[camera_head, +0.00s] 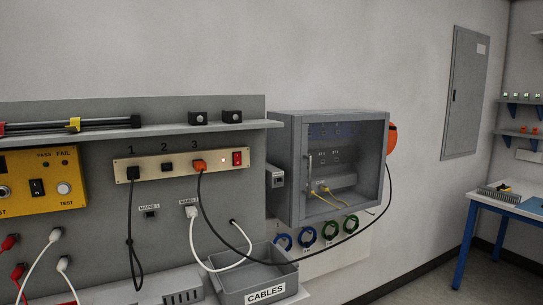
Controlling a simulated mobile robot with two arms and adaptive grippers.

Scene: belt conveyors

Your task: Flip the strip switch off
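A tan power strip (184,164) is fixed to the grey back panel, with sockets marked 1, 2 and 3. Its red rocker switch (237,158) sits at the right end, and a small light (222,160) beside it looks lit. A black plug (132,173) is in socket 1, socket 2 (167,167) looks empty, and an orange plug (199,165) with a black cable is in socket 3. Neither of my grippers shows in the head view.
A yellow tester (48,182) is at the left. A grey CABLES bin (262,276) stands below the strip. A shelf (150,130) juts out above it. A glass-fronted grey cabinet (332,168) is to the right. The black cable loops across in front.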

